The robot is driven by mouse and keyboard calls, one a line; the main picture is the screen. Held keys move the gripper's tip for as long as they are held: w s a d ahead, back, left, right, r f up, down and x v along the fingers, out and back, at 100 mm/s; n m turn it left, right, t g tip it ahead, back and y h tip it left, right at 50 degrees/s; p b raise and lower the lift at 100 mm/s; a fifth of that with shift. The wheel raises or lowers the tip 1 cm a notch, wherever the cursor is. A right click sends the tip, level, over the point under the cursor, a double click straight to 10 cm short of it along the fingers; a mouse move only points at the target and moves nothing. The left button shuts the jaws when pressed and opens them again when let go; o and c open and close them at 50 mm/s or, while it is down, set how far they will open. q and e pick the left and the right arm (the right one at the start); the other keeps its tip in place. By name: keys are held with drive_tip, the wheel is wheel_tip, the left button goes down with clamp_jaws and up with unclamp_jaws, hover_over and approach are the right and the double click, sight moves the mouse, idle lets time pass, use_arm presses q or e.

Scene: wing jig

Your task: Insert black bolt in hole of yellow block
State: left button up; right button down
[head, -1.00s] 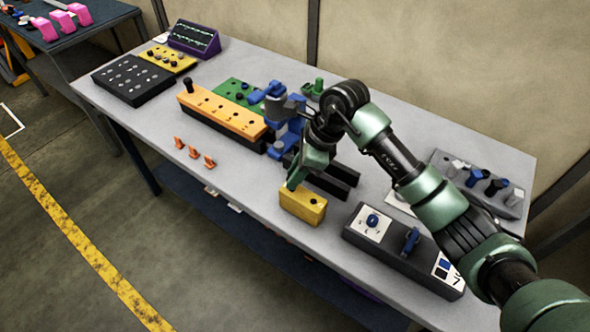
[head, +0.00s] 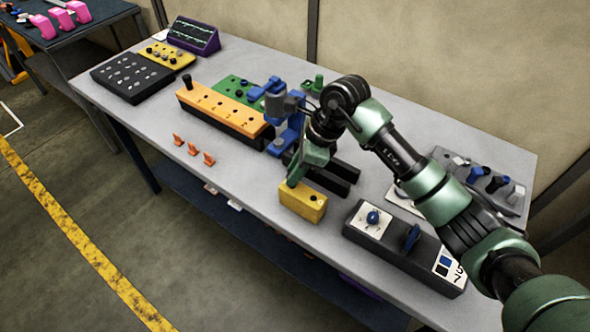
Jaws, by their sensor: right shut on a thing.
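The yellow block (head: 304,207) sits on the grey table near its front edge, with a dark hole showing in the right part of its top. My right gripper (head: 293,181) points down at the left end of the block's top. It is shut on what I take to be the black bolt, which its fingers hide. I cannot tell whether the bolt is inside a hole or just above it. Another black bolt-like peg (head: 187,81) stands upright at the left end of the orange block (head: 222,108). My left gripper is not in view.
Black rails (head: 335,185) and a blue fixture (head: 287,132) stand close behind the gripper. A dark switch box (head: 390,254) is to the right of the yellow block. Small orange clips (head: 193,149) lie to the left. The table front between clips and block is clear.

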drive_tip(key=shift+f+b, duration=1.1)
drive_tip(key=shift+f, duration=0.1)
drive_tip(key=c, duration=1.1)
unclamp_jaws()
drive_tip(key=shift+c, duration=0.2)
drive_tip(key=b+v, duration=0.2)
drive_tip(key=v, duration=0.6)
